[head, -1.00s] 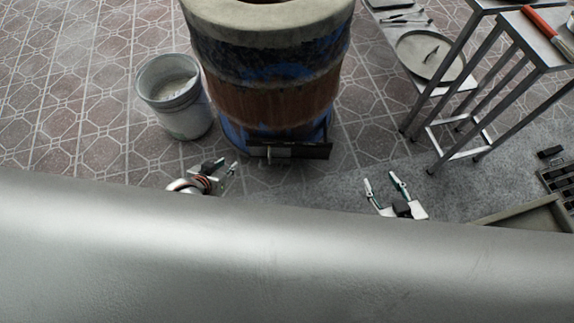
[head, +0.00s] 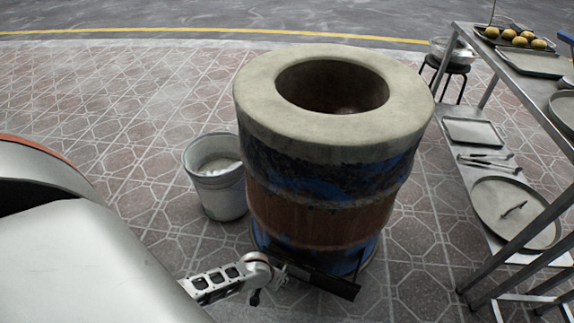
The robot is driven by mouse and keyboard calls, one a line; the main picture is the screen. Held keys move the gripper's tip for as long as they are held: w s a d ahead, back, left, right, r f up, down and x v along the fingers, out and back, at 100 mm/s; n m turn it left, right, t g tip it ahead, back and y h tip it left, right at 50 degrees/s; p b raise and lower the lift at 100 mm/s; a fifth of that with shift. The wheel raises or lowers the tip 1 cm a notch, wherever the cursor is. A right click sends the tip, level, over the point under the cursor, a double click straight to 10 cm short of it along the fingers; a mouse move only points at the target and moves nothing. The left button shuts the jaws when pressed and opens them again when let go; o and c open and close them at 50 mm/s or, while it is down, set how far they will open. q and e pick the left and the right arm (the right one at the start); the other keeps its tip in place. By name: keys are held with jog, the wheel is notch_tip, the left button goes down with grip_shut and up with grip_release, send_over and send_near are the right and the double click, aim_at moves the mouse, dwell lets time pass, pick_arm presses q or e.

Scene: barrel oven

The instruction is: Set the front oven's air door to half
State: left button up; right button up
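The front barrel oven (head: 320,215) stands upright in the middle of the head view, with a wide pale rim and an open top. Its air door (head: 335,283) is a dark metal plate in a low frame at the front of the oven's base. How far it stands open cannot be made out. My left arm comes in low from the left, and my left gripper (head: 278,274) is at the left end of the air door. The fingers are small and partly hidden, so contact and opening cannot be told. My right gripper is out of view.
A white bucket (head: 217,180) stands on the tiles left of the oven. A metal table (head: 530,95) with a lower shelf of trays stands on the right. A stool with a bowl (head: 452,52) is behind it. Tiled floor is free at the far left.

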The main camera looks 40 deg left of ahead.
pick_arm(q)
jog(key=x, duration=0.1)
jog(key=b+x, duration=0.1)
jog(key=x, duration=0.2)
jog(key=shift+s+b, duration=0.3)
jog(key=shift+w+d, duration=0.1)
jog(key=shift+w, duration=0.15)
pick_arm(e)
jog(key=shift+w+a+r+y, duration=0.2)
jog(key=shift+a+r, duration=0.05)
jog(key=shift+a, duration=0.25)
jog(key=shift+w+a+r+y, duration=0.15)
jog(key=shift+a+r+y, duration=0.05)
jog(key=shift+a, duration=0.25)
